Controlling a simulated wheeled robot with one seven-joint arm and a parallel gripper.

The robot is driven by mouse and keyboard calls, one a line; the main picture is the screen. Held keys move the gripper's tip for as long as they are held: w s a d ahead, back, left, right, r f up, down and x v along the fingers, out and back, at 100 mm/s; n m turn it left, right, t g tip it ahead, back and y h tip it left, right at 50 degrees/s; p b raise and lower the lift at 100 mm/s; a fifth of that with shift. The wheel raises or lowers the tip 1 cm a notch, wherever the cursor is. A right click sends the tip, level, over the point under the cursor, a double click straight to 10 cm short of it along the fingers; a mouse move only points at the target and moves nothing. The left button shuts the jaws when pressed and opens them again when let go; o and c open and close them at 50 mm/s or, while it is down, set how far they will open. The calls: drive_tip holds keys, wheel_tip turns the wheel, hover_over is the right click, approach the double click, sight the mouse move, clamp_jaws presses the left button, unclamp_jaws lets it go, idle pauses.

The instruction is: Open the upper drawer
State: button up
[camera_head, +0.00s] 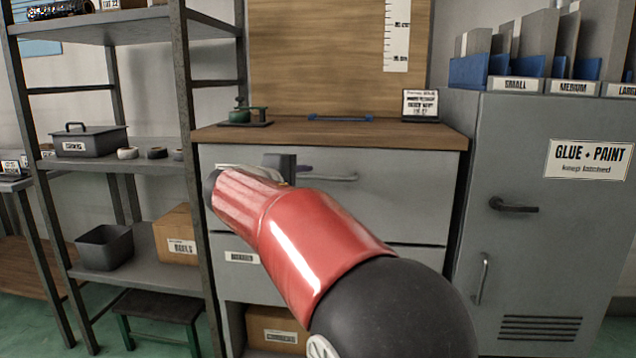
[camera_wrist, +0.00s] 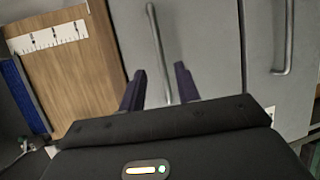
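The upper drawer (camera_head: 400,185) is a grey front just below the wooden worktop of a grey cabinet. It appears shut. Its bar handle (camera_head: 335,178) is partly hidden by my red arm. My gripper (camera_head: 281,166) shows only in part, as a dark block behind the arm in front of this drawer. In the wrist view my gripper (camera_wrist: 160,72) is open, its two dark fingers apart. The handle (camera_wrist: 154,35) runs along the grey drawer front (camera_wrist: 200,35) and lies between the fingers in the picture. I cannot tell if they touch it.
A lower drawer (camera_head: 420,262) is below, partly hidden by my arm. The worktop (camera_head: 350,135) carries a green tool (camera_head: 240,115), a blue handle-like piece (camera_head: 340,118) and a sign (camera_head: 420,104). A shelf rack (camera_head: 195,100) stands left, a grey locker (camera_head: 540,260) right.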

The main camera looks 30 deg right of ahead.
sight(320, 178)
drive_tip(key=shift+x, duration=2.75)
clamp_jaws()
